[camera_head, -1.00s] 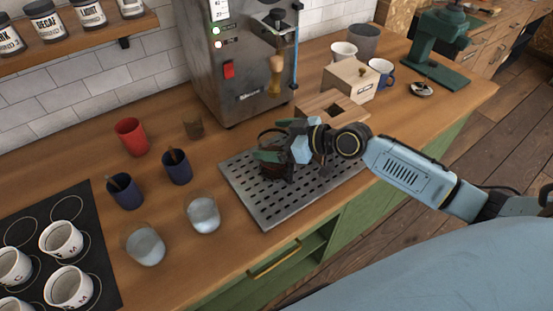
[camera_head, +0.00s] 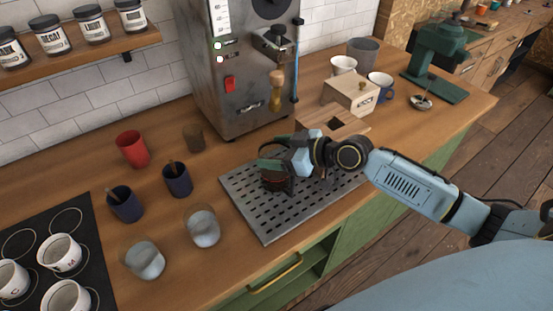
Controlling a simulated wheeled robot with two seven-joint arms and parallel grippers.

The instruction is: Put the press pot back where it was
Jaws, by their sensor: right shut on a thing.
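The press pot (camera_head: 276,182) shows as a small dark brown vessel over the perforated metal tray (camera_head: 258,215). It is partly hidden by my right gripper (camera_head: 283,163), whose dark and green fingers are closed around it from the right. The pot looks roughly upright; I cannot tell whether its base touches the tray. My left gripper is not in view.
A steel machine (camera_head: 235,90) stands behind the tray. Two blue cups (camera_head: 177,180), a red cup (camera_head: 132,149) and glasses (camera_head: 202,224) stand left.

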